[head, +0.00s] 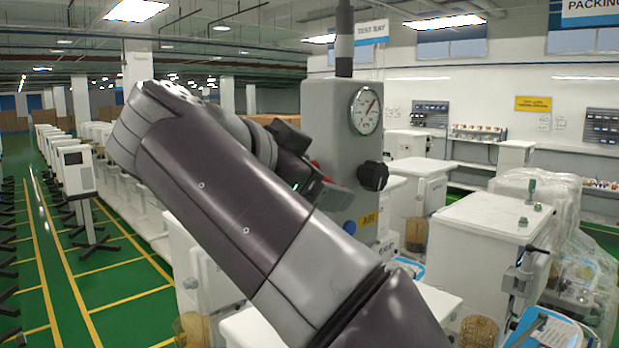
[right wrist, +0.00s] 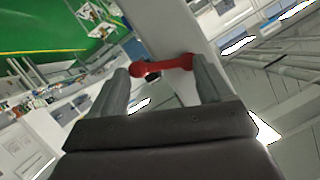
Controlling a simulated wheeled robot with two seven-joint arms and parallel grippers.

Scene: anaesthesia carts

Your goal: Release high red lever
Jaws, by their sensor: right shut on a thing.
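The red lever (right wrist: 165,66) lies across the space between the two fingers of my right gripper (right wrist: 160,72) in the right wrist view. In the head view my right arm crosses the middle and hides most of the lever. A bit of red (head: 338,198) shows beside the gripper (head: 312,187), against the grey column (head: 335,110). My left gripper is in neither view.
The column carries a round gauge (head: 364,111), a black knob (head: 372,176), a blue button (head: 349,227) and a yellow label (head: 369,219). White carts (head: 490,235) stand close on the right. Green floor (head: 105,290) is open on the left.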

